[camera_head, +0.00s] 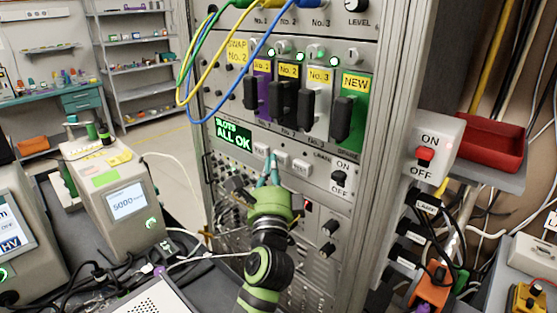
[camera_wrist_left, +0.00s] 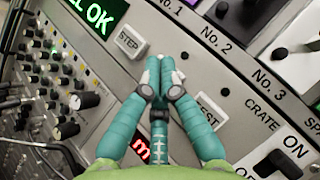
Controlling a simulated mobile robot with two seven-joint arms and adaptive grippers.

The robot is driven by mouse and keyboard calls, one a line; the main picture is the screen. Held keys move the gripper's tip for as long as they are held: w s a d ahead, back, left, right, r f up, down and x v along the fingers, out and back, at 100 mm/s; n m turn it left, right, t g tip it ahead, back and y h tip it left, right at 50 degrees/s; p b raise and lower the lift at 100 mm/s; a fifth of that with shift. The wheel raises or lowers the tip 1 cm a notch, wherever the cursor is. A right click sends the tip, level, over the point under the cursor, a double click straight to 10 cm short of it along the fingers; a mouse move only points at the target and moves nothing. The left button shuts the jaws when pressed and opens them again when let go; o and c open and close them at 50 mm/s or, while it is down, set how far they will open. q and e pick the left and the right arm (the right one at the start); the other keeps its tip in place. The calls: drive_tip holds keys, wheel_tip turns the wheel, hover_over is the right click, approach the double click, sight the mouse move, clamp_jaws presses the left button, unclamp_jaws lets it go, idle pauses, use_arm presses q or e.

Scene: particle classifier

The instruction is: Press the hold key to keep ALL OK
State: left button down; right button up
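The green-lit display (camera_head: 233,135) on the rack panel reads SLOTS, ALL OK; part of it shows in the left wrist view (camera_wrist_left: 97,13). Below and right of it is a row of pale keys. The STEP key (camera_wrist_left: 131,41) and the TEST key (camera_wrist_left: 211,110) are readable in the left wrist view. My left gripper (camera_head: 271,160), with teal fingers, is shut, its tips together (camera_wrist_left: 160,70) at the spot between these two keys. The tips cover that spot, so I cannot read a hold label or tell whether they touch a key. My right gripper is not in view.
Slot modules (camera_head: 299,97) with black handles, including a green one tagged NEW, stand above the keys. An ON/OFF switch (camera_head: 339,178) sits right of the keys. Cables hang at the upper left. A red-switch box (camera_head: 434,149) is on the rack's right side.

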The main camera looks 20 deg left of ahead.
use_arm(q)
drive_tip(key=shift+w+d, duration=0.25)
drive_tip(key=shift+w, duration=0.5)
idle(1.1)
drive_tip(key=shift+s, duration=0.1)
drive_tip(key=shift+s+a, duration=0.2)
drive_tip(key=shift+s, duration=0.35)
drive_tip(key=shift+s+a, duration=0.2)
drive_tip(key=shift+s, duration=0.35)
drive_tip(key=shift+p, duration=0.3)
drive_tip(key=s, duration=0.1)
drive_tip(key=s+a+p, duration=0.1)
drive_tip(key=s, duration=0.2)
drive_tip(key=shift+s+a, duration=0.3)
drive_tip(key=shift+s, duration=0.05)
drive_tip(key=shift+f, duration=0.1)
